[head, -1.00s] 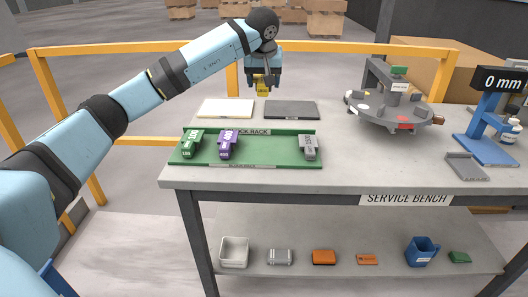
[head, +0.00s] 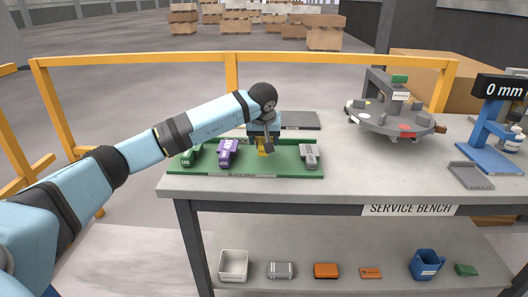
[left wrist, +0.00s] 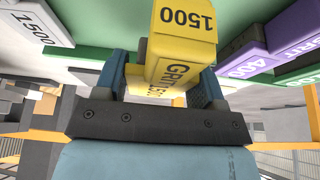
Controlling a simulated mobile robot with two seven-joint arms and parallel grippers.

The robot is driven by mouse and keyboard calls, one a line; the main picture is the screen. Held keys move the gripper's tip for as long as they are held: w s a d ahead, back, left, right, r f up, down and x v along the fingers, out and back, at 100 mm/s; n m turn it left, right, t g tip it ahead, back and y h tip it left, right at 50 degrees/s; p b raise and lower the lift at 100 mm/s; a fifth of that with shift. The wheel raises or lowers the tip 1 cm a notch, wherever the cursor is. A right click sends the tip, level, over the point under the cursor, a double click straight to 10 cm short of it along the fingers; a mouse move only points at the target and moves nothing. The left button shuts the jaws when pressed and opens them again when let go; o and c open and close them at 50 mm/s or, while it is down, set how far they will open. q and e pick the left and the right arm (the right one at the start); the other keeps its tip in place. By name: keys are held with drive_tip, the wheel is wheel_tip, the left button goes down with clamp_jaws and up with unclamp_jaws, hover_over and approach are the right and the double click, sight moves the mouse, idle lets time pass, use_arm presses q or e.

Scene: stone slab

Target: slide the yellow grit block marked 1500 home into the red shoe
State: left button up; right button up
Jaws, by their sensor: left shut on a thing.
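My left gripper (head: 265,141) points down over the green block rack (head: 290,171), between the purple block (head: 228,152) and the grey block (head: 309,156). It is shut on the yellow block (head: 262,150). In the left wrist view the yellow block (left wrist: 183,35) reads 1500 and GRIT and sits between the fingers. I cannot tell whether it touches the rack. A round grey turntable (head: 371,123) stands at the back right, with a red patch (head: 406,130) on its front; I cannot tell whether that is the red shoe. My right gripper is not in view.
A green block (head: 191,155) stands at the rack's left. A dark mat (head: 296,121) lies behind the rack. A blue stand (head: 487,147) with a 0 mm display and a grey tray (head: 470,175) are at the right. The bench between rack and tray is clear.

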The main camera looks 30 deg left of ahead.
sight(264, 158)
use_arm(q)
drive_tip(key=shift+f, duration=1.9)
drive_tip(key=shift+f, duration=0.15)
drive_tip(key=o, duration=1.1)
drive_tip(key=shift+f, duration=0.15)
drive_tip(key=p+v, duration=0.1)
drive_tip(key=v, duration=1.3)
drive_tip(key=shift+s+p, duration=0.15)
drive_tip(key=shift+p, duration=0.25)
